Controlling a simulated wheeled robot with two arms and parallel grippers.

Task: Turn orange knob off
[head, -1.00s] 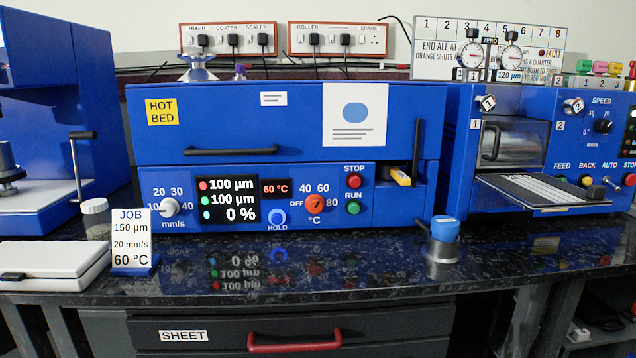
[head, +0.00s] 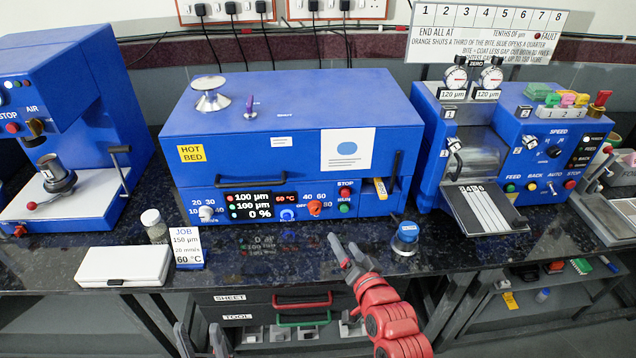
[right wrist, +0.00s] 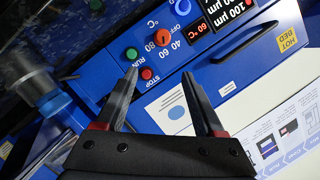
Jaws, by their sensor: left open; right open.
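The orange knob (head: 315,208) is on the front panel of the blue hot bed box (head: 290,135), right of the small red display reading 60 °C. The marks OFF, 40, 60 and 80 surround it; its exact pointing is too small to tell. The knob also shows in the right wrist view (right wrist: 162,37), beyond my fingertips. My right gripper (head: 345,247) is open and empty, in front of the panel and below right of the knob, apart from it. My left gripper (head: 200,342) is open and empty at the bottom edge, in front of the bench.
Red STOP (head: 345,192) and green RUN (head: 344,208) buttons sit just right of the knob, and a blue HOLD knob (head: 287,214) to its left. A blue-lidded jar (head: 406,236) stands on the bench right of my right gripper. A job card (head: 186,246) stands left.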

